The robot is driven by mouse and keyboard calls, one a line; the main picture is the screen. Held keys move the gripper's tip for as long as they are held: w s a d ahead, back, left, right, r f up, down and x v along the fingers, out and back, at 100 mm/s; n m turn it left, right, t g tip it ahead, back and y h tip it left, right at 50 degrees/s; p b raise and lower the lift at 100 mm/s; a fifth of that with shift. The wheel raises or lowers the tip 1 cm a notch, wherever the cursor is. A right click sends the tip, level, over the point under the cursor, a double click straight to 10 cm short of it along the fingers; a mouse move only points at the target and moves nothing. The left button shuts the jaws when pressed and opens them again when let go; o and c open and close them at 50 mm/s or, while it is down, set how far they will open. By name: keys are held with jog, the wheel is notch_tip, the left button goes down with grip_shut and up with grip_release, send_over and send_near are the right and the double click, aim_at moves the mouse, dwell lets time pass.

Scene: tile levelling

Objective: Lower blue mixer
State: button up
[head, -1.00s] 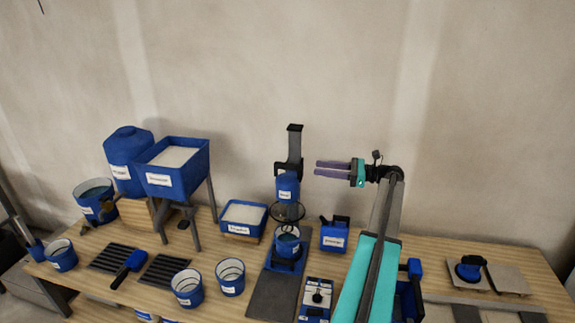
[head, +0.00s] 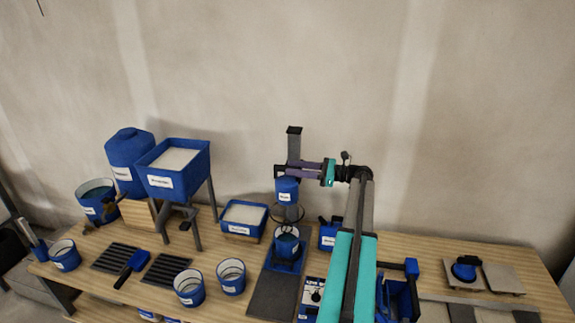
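The blue mixer (head: 287,190) is a blue cylinder head on a dark upright post (head: 294,145). A dark ring-shaped part hangs under it, above a blue bucket (head: 287,242) on the mixer's base. My gripper (head: 300,169) comes in from the right at the height of the carriage, just above the mixer head. Its purple fingers overlap the post and carriage. Whether they touch or grip it, and how far apart they are, I cannot tell.
A blue hopper (head: 160,181) on legs and a blue tank (head: 125,150) stand at the left. A blue tray (head: 243,232) with white contents is beside the mixer. Empty-looking buckets (head: 188,298) stand in front. A control box (head: 312,292) sits right of the mixer base.

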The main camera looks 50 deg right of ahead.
aim_at(287, 167)
jog(key=shift+p+x, duration=0.5)
jog(key=shift+x, duration=1.3)
grip_shut()
